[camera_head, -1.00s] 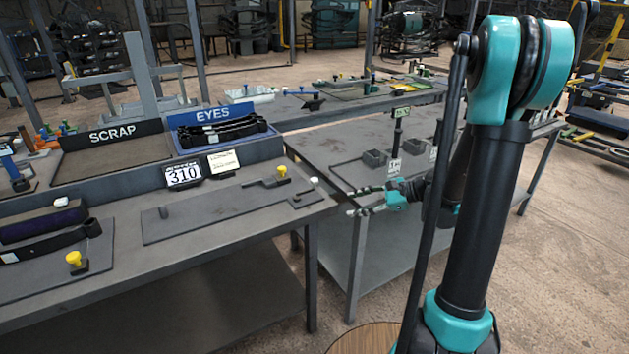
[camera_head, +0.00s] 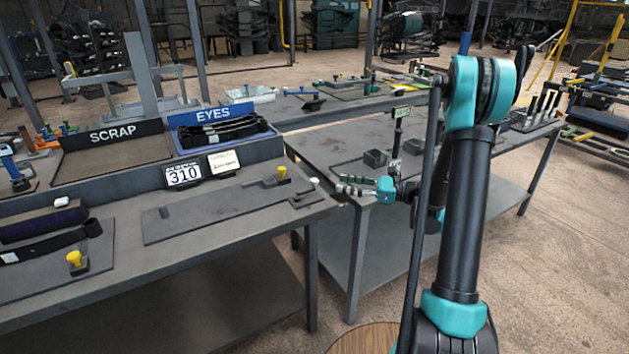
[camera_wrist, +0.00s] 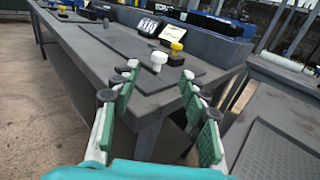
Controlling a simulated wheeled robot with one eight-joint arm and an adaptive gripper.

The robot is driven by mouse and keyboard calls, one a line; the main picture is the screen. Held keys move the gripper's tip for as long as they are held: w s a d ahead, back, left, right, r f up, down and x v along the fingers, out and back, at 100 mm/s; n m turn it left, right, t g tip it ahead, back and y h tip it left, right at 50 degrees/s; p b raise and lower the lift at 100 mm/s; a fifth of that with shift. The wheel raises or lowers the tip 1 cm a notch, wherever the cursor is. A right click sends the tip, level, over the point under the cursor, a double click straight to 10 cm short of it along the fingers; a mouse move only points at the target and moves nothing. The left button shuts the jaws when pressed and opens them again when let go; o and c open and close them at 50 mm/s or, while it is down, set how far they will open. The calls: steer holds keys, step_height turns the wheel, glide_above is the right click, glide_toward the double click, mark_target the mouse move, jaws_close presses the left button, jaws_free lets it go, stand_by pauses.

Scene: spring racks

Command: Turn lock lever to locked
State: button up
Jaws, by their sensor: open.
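A flat grey fixture plate (camera_head: 225,210) lies on the front bench, with a yellow knob (camera_head: 282,170) and a white knob (camera_head: 314,182) at its right end. In the wrist view the white knob (camera_wrist: 158,60) stands upright in front of the yellow knob (camera_wrist: 177,47). Which knob belongs to the lock lever is not clear. My gripper (camera_head: 340,185) is just right of the bench corner, pointing left towards the knobs. In the wrist view its green-padded fingers (camera_wrist: 160,76) are spread and empty, with the white knob ahead between them, not touched.
A 310 sign (camera_head: 184,175) and the EYES bin (camera_head: 222,128) stand behind the plate. Another yellow knob (camera_head: 74,258) is at the bench's left. A second table (camera_head: 330,150) with small blocks stands behind my arm, across a gap.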

mark_target(314, 179)
steer(key=a, duration=0.3)
steer(key=w+a, duration=0.1)
steer(key=a, duration=0.3)
steer(key=w+a, duration=0.1)
steer(key=a, duration=0.2)
steer(key=shift+a, duration=0.25)
jaws_close()
